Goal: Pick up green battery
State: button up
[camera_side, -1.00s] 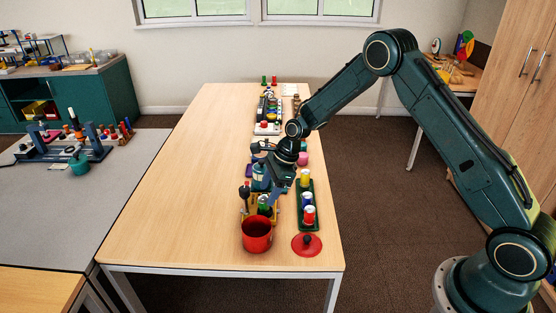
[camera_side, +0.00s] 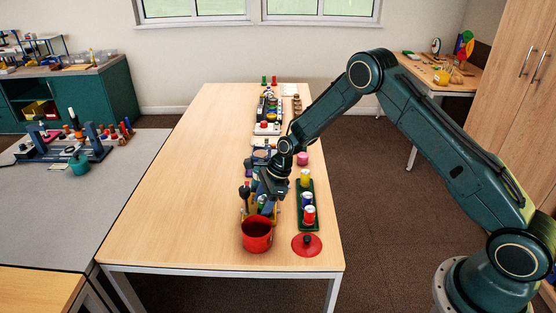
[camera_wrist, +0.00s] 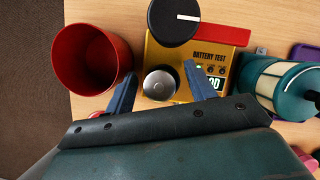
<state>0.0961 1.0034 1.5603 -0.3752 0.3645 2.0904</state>
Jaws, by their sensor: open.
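The green battery (camera_side: 262,201) stands in the yellow battery tester (camera_wrist: 165,58). In the wrist view its round grey metal top (camera_wrist: 160,85) shows between my blue fingers, and its green side is hidden. My gripper (camera_wrist: 160,76) is open, with one finger left and one right of the battery top. I cannot tell whether either finger touches it. In the side view my gripper (camera_side: 267,196) is low over the tester and hides most of it and part of the battery.
A red cup (camera_side: 257,236) stands close beside the tester. A green tray (camera_side: 313,190) with yellow, blue and red batteries is to the right, with a red lid (camera_side: 297,246) in front. A teal cylindrical device (camera_wrist: 290,90) is right of the tester. The table's left side is clear.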

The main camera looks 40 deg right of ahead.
aim_at(263, 198)
jog(key=shift+c, duration=0.4)
grip_shut()
jog(key=shift+r, duration=0.1)
notch_tip(263, 198, up, 20)
dwell(0.6)
dwell(0.4)
